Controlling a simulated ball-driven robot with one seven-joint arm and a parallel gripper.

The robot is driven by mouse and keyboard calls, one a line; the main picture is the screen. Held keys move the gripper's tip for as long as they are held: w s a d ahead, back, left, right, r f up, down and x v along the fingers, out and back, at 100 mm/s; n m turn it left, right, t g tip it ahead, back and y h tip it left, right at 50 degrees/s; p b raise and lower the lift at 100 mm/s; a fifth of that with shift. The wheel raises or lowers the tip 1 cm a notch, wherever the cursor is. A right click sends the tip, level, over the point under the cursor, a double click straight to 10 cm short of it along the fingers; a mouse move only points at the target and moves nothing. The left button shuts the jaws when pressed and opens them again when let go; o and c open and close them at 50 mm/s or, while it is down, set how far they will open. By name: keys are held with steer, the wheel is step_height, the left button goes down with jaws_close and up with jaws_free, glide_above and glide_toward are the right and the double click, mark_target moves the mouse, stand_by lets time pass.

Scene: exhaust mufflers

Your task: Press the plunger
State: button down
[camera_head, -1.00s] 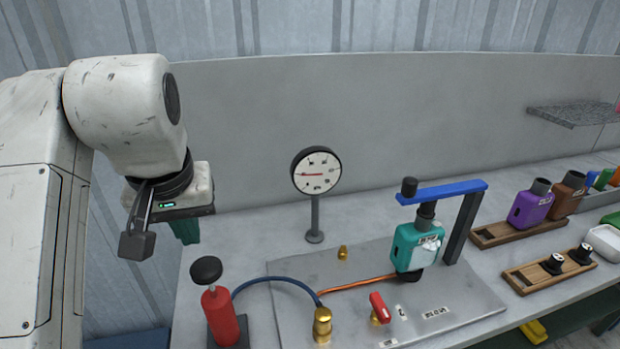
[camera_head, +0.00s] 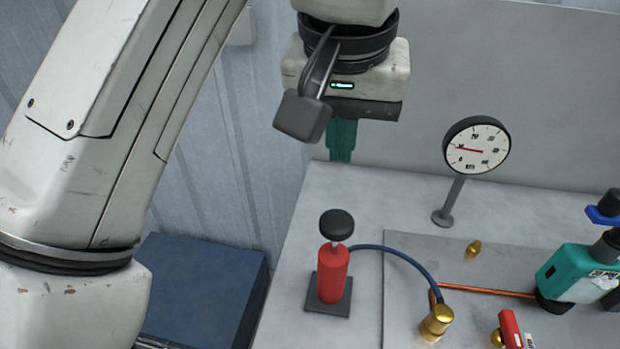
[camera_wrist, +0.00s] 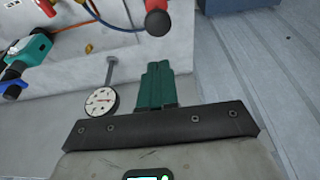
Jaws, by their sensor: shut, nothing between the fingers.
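The plunger is a red cylinder (camera_head: 333,275) on a dark square base, with a black round knob (camera_head: 336,225) on top. It stands upright at the near left of the table, and the knob shows a gap above the red body. In the wrist view the red cylinder (camera_wrist: 157,22) is at the top, beyond my fingers. My gripper (camera_head: 341,155) has green fingers, shut and empty, pointing down. In the head view it appears above and behind the plunger, apart from it. The fingers also show in the wrist view (camera_wrist: 159,75).
A blue hose (camera_head: 400,254) runs from the plunger to a brass fitting (camera_head: 437,321) on a metal plate. A dial gauge (camera_head: 477,146) stands behind. A teal muffler (camera_head: 578,275) and red valve handle (camera_head: 510,330) are at the right. A blue box (camera_head: 200,290) is left of the table.

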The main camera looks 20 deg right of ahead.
steer(key=shift+w, duration=0.1)
glide_toward(336, 218)
steer(key=x, duration=0.6)
steer(key=shift+f+p, duration=0.1)
steer(key=shift+p, duration=0.3)
steer(key=shift+f, duration=0.15)
